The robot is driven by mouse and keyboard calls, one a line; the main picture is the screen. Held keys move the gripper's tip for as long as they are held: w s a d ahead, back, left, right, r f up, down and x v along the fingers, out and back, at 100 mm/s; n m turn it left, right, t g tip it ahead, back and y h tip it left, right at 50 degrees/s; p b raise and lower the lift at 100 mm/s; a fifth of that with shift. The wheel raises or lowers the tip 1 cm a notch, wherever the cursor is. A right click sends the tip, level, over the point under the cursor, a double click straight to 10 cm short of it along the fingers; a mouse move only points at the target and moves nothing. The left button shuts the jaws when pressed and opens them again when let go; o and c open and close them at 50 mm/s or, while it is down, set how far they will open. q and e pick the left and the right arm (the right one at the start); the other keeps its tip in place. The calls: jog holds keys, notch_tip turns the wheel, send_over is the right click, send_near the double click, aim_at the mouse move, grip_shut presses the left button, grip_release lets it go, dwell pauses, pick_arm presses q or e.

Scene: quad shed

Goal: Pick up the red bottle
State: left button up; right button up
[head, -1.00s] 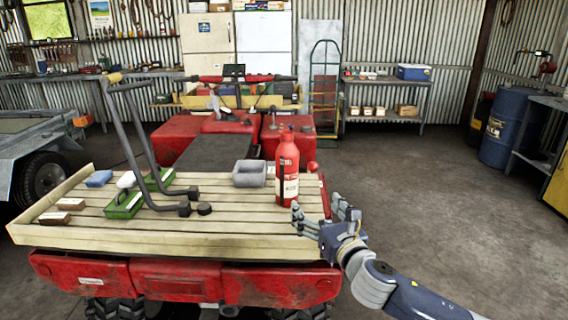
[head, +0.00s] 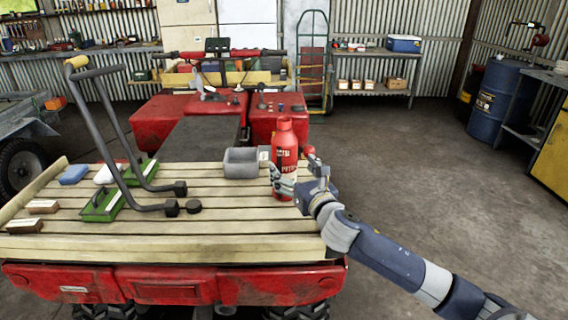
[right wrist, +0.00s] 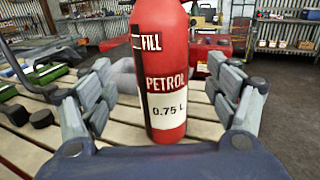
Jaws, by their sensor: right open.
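The red bottle (head: 285,150) stands upright on the slatted wooden deck of the quad, near its right end. My right gripper (head: 293,180) is open at the bottle's right front. In the right wrist view the fingers of my right gripper (right wrist: 162,100) are spread to either side of the bottle, with gaps showing between fingers and bottle. The lower part of the bottle is partly hidden by the fingers in the head view. My left gripper is not in view.
A grey open box (head: 241,163) stands just left of the bottle. A bent grey bar frame (head: 117,140) with a yellow grip, a green tray (head: 101,206), a blue block (head: 74,174) and brown blocks (head: 42,206) are farther left. The deck front (head: 160,249) is clear.

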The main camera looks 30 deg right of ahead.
aim_at(284, 157)
jog(key=shift+w+d, duration=0.15)
jog(key=shift+w, duration=0.65)
jog(key=shift+w+d+r, duration=0.1)
jog(key=shift+w, duration=0.2)
jog(key=shift+w+d+p, duration=0.25)
jog(key=shift+w+p, duration=0.05)
jog(key=shift+w, duration=0.8)
jog(key=shift+w+d+p, duration=0.2)
jog(key=shift+w+p, duration=0.05)
jog(key=shift+w, duration=0.85)
jog(key=c, duration=1.3)
